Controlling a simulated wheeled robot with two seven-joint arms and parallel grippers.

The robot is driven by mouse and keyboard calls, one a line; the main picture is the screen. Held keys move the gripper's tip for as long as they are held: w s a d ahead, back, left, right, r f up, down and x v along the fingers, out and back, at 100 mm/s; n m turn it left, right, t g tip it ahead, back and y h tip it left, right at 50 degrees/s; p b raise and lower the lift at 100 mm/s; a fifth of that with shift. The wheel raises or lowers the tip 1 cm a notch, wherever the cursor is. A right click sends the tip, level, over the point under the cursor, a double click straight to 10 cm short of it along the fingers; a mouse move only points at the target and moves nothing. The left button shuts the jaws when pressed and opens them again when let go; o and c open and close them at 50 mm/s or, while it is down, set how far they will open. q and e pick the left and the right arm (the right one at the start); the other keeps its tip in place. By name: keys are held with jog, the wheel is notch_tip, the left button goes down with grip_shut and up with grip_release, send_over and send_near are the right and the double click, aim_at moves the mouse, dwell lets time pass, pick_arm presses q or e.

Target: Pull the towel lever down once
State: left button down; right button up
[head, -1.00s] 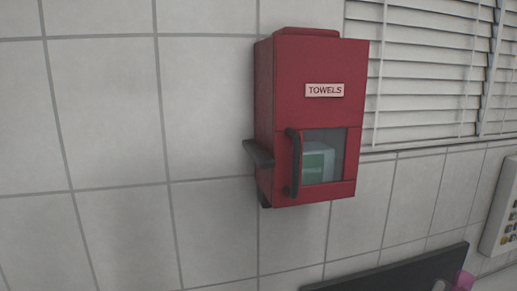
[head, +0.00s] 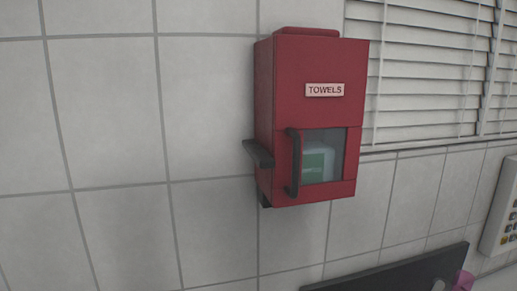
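A red towel dispenser (head: 315,115) labelled "TOWELS" is fixed to the tiled wall, a little right of the middle of the head view. A dark lever (head: 258,153) sticks out from its left side, at about the height of the window. A dark vertical handle (head: 294,163) is on the front, left of the small window (head: 324,157). A pale and green thing shows behind the window. Neither of my grippers is in view.
White tiled wall (head: 120,120) surrounds the dispenser, with free room to its left. Window blinds (head: 430,70) are at the upper right. A dark panel (head: 390,275), a pink object (head: 463,281) and a pale keypad device (head: 503,215) are at the lower right.

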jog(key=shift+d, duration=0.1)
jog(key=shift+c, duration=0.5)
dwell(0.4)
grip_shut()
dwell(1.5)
